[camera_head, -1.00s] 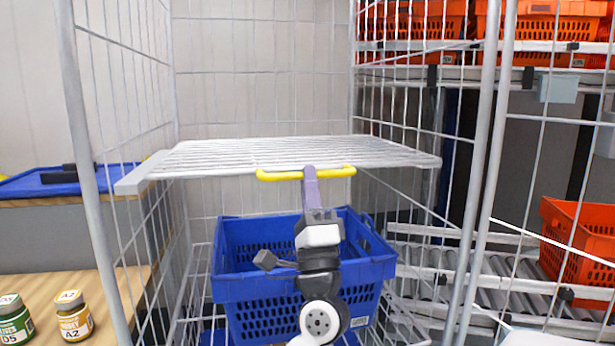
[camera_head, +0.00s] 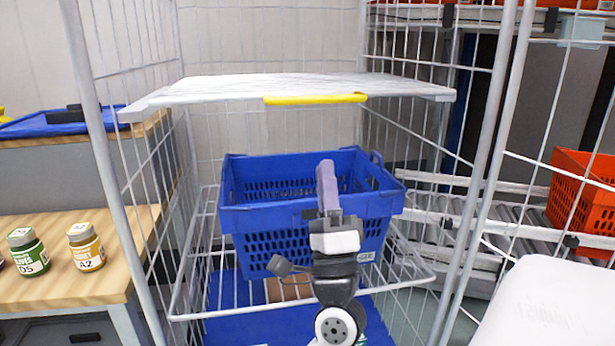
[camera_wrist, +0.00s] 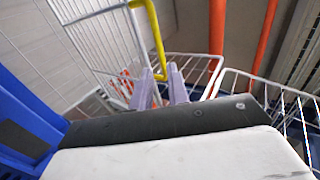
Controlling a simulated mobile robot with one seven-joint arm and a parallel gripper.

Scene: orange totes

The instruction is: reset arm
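My gripper (camera_head: 326,168) with pale purple fingers stands upright in front of the blue basket (camera_head: 270,219) in the head view, its tips below the yellow bar (camera_head: 315,99) at the shelf's front edge. In the wrist view my gripper (camera_wrist: 160,72) shows two purple fingers with a narrow gap between them and nothing held. The yellow bar (camera_wrist: 152,35) shows just beyond the fingertips there; whether they touch cannot be told.
A wire cage cart with a white shelf (camera_head: 220,90) surrounds the basket. A wooden table (camera_head: 60,260) at left holds a green-labelled jar (camera_head: 29,252) and a yellow jar (camera_head: 86,248). An orange tote (camera_head: 580,190) sits on rollers at right.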

